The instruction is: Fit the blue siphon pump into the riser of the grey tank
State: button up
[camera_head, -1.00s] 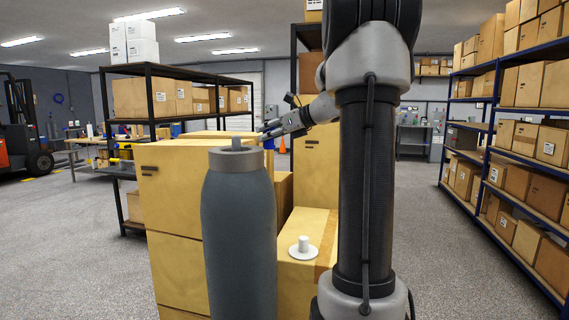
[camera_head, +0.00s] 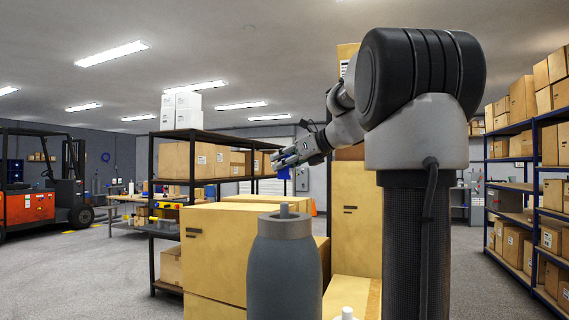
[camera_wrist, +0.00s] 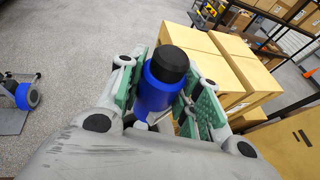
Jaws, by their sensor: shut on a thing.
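My gripper (camera_wrist: 168,95) is shut on the blue siphon pump (camera_wrist: 155,92). The pump is a blue cylinder with a black cap, between green finger pads in the wrist view. A grey bottle-shaped body (camera_head: 284,270) with a collar and a short stub on top stands in front, below and apart from the gripper. It may be the grey tank; I cannot tell for sure. Its lower part is cut off.
Stacked cardboard boxes (camera_head: 230,245) stand just behind the grey body. A shelf (camera_head: 215,136) is behind them, and another (camera_head: 550,205) is at the right. A forklift (camera_head: 35,195) stands far left. A blue round object (camera_wrist: 27,95) lies left in the wrist view. Open floor is at left.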

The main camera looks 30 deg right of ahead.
aim_at(290, 177)
jog(key=shift+d+f, duration=0.1)
jog(key=shift+f, duration=2.65)
jog(key=shift+f, duration=0.4)
jog(key=shift+f, duration=1.9)
jog(key=shift+f, duration=0.5)
jog(key=o, duration=1.2)
jog(key=shift+c, duration=0.2)
jog(key=v, duration=1.2)
